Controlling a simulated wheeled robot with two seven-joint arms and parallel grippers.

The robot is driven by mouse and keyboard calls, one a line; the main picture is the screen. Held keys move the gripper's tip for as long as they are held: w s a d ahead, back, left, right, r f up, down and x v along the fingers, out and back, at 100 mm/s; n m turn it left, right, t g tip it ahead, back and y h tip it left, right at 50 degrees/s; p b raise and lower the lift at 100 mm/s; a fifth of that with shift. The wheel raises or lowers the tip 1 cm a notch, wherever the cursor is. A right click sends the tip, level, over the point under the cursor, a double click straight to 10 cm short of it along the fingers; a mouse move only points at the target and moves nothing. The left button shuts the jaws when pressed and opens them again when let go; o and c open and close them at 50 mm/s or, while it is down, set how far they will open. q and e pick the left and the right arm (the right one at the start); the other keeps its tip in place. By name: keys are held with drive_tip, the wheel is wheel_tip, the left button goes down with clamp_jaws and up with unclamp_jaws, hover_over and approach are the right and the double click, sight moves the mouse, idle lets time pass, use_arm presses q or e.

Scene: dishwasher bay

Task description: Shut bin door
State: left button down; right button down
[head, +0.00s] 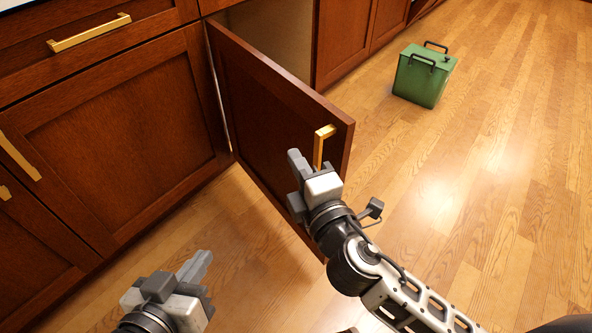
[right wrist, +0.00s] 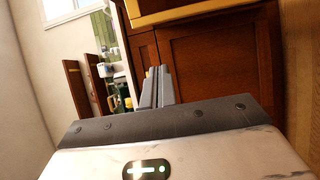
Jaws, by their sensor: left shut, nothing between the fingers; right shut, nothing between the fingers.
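The bin door (head: 262,110) is a dark reddish-brown cabinet door with a gold handle (head: 319,147) near its free edge. It stands open, swung out from its hinge on the left, and the cabinet behind it is partly visible. My right gripper (head: 295,180) is shut and empty in front of the door's outer face, just below and left of the handle; I cannot tell if it touches. Its fingers (right wrist: 157,88) also show in the right wrist view. My left gripper (head: 202,270) is shut and empty, low over the floor, apart from the door.
A green bin (head: 424,77) with dark handles stands on the wooden floor (head: 490,130) at the upper right, clear of the door. Closed cabinets with a drawer (head: 115,45) and gold handles line the left. The floor at right is open.

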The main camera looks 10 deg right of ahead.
sight(319, 156)
drive_tip(key=shift+w+d, duration=0.3)
drive_tip(key=shift+d, duration=0.65)
drive_tip(key=shift+w+d, duration=0.25)
drive_tip(key=shift+d, duration=0.65)
drive_tip(key=shift+d, duration=0.1)
